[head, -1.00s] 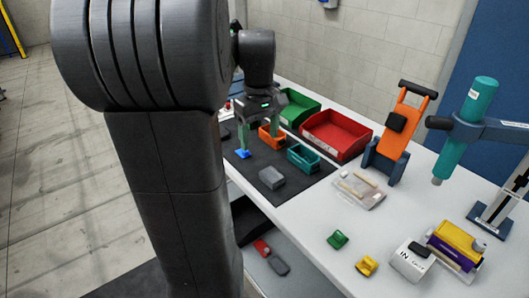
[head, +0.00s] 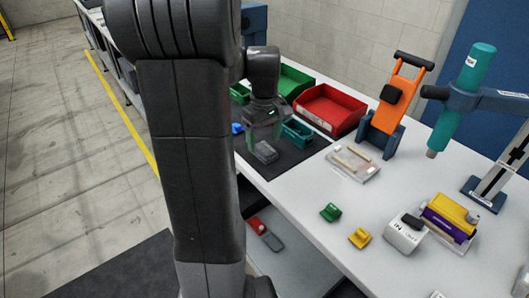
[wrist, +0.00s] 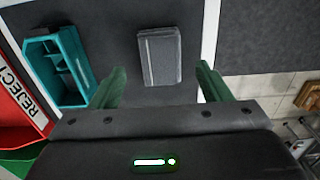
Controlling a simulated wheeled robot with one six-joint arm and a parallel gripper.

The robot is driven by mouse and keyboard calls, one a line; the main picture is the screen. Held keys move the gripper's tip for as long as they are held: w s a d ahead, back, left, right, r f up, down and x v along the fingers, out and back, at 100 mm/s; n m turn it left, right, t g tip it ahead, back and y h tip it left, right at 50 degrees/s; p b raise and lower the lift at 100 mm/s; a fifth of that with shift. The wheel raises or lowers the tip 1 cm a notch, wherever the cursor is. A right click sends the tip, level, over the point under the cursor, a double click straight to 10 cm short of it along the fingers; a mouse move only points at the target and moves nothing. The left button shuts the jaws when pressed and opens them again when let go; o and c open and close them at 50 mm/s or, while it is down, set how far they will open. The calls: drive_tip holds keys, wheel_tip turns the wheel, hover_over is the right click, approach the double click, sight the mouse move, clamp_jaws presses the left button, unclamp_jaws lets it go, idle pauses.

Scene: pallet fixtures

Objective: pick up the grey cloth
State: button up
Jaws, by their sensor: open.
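The grey cloth (head: 264,152) looks like a folded flat block lying on the dark mat (head: 290,163). It also shows in the wrist view (wrist: 160,55) at upper middle, with a lighter strip along its left side. My gripper (head: 265,136) is above the cloth, pointing down. In the wrist view its two green fingers (wrist: 161,78) are apart, with the cloth beyond and between their tips. Nothing is held. My gripper partly covers the cloth in the head view.
A teal bin (head: 297,133) stands right of my gripper, with a red bin (head: 331,108) and a green bin (head: 293,83) behind. A small blue object (head: 237,128) lies left. A clear tray (head: 353,163) sits right of the mat.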

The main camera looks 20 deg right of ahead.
sight(264, 148)
drive_tip(key=shift+f, duration=1.55)
drive_tip(key=c, duration=1.1)
drive_tip(key=shift+r, duration=0.15)
wheel_tip(264, 148, up, 10)
drive_tip(key=shift+s+f, duration=0.1)
drive_tip(key=shift+o, duration=0.9)
drive_tip(key=shift+c, duration=0.3)
